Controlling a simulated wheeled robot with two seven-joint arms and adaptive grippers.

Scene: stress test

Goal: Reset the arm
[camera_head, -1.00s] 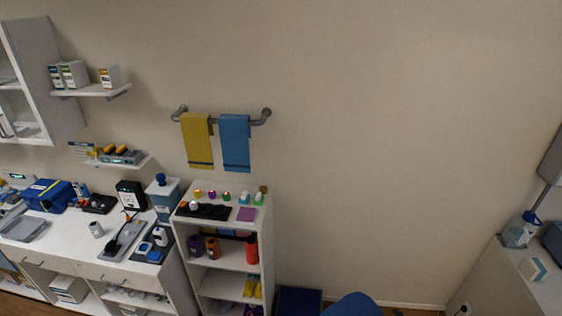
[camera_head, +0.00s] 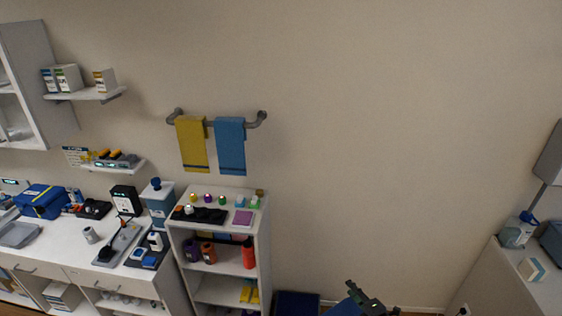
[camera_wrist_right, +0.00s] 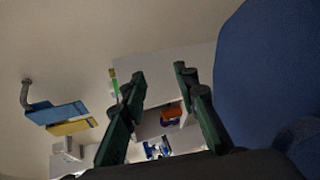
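My right gripper (camera_head: 358,293) shows at the bottom of the head view, a small dark green shape in front of the bare wall and floor edge. It also shows in the right wrist view (camera_wrist_right: 160,77), where its two dark green fingers stand apart with nothing between the tips. It is open and empty. A blue part of my own body fills the right side of the wrist view. My left gripper shows in neither view.
A white shelf unit (camera_head: 260,232) with bottles and small items stands left of my right gripper. A cluttered counter (camera_head: 70,236) lies further left. A yellow towel (camera_head: 192,145) and blue towel (camera_head: 230,148) hang above. A right counter (camera_head: 500,278) holds a bottle. The wall between is bare.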

